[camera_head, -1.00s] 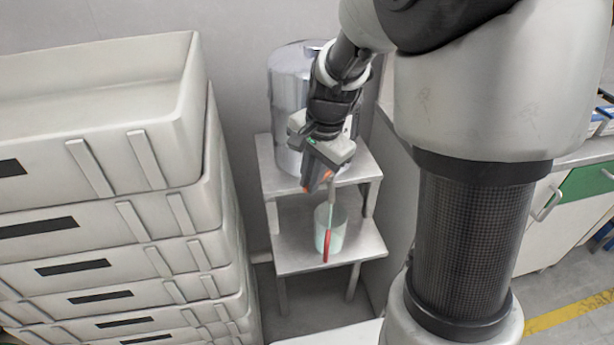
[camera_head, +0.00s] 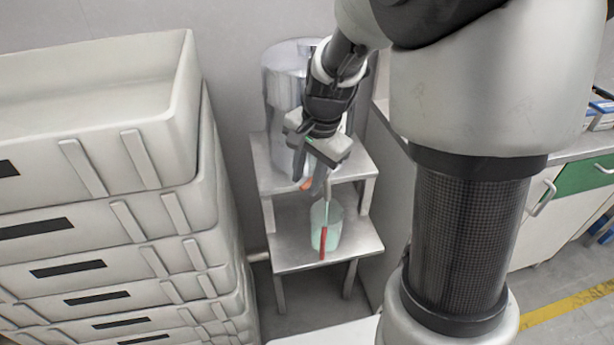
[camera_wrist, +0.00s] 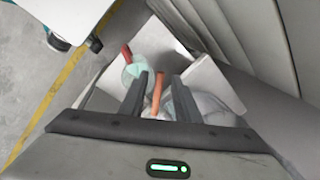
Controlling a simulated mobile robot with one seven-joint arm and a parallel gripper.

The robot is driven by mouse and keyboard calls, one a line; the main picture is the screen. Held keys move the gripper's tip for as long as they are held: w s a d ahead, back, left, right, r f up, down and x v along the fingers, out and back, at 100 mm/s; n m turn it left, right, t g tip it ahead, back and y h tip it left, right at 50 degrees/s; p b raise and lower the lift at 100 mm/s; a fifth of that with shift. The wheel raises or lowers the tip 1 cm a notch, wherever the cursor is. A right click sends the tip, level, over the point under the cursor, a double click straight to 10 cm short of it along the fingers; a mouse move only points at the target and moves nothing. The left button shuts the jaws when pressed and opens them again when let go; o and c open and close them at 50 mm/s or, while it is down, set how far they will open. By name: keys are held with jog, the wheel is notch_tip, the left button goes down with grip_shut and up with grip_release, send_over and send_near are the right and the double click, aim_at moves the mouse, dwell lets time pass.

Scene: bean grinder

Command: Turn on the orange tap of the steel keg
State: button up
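The steel keg (camera_head: 283,88) stands on the upper shelf of a small metal stand, partly hidden behind my arm. Its orange tap (camera_head: 306,184) shows only as a small patch beside my fingers in the head view. In the wrist view the orange tap handle (camera_wrist: 157,92) stands between my two fingers, with a gap on each side. My gripper (camera_wrist: 160,88) is open around it; in the head view my gripper (camera_head: 311,180) points down in front of the keg. Whether a finger touches the handle, I cannot tell.
Stacked grey crates (camera_head: 110,205) rise close on the left. A counter with cabinets (camera_head: 550,205) is on the right.

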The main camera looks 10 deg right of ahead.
notch_tip(320, 180, up, 17)
jog(key=s+d+p, duration=0.2)
jog(key=p, duration=0.3)
jog(key=shift+s, duration=0.35)
